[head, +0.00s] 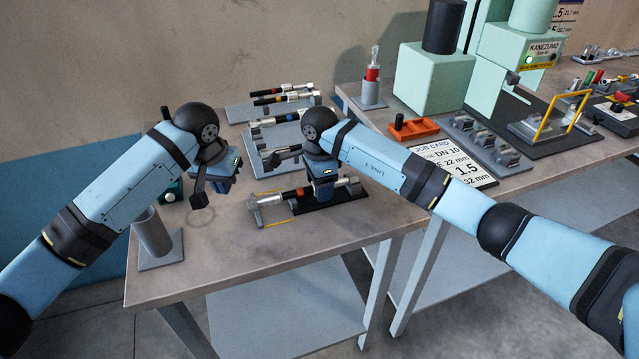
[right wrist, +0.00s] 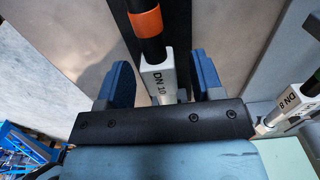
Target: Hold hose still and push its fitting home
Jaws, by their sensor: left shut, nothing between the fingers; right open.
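A black hose (head: 287,195) with an orange-red band lies across a dark base at the front of the near table. In the right wrist view the hose (right wrist: 151,45) runs into a pale fitting (right wrist: 158,84) marked DN 10. My right gripper (head: 323,187) is over this assembly; its two blue fingers (right wrist: 163,80) stand open on either side of the fitting, with no clear grip on it. My left gripper (head: 212,190) hangs left of the hose, away from it, shut and empty. The right gripper hides part of the hose in the head view.
Several other hoses lie on grey racks (head: 240,113) behind. A grey cylinder stand (head: 154,234) is at left. The job card (head: 452,162) lies on the other table.

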